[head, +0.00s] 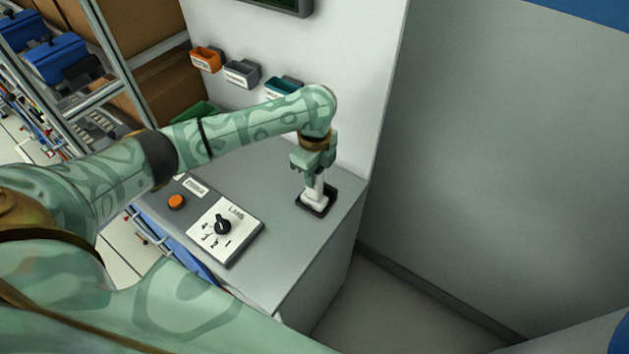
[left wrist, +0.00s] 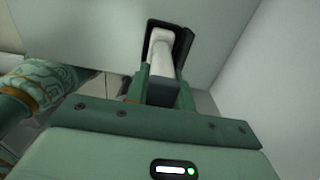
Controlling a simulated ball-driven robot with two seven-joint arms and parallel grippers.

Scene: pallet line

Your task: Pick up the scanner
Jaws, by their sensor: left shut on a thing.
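The scanner (head: 313,193) is a white handheld device in a black holder (head: 327,208) at the right end of the grey counter. My left gripper (head: 314,174) comes down on it from above and is shut on its upper part. In the left wrist view the white scanner (left wrist: 161,52) stretches away from between the green fingers (left wrist: 162,84), with the dark holder (left wrist: 184,46) around its far end. The scanner is still at the holder; I cannot tell whether it is lifted at all. My right gripper is not in view.
A panel with a black knob (head: 223,226) and an orange button (head: 176,202) are on the counter (head: 285,255), left of the scanner. Small orange (head: 206,60), grey (head: 242,73) and teal (head: 284,86) bins hang on the white wall behind. A grey wall stands at right.

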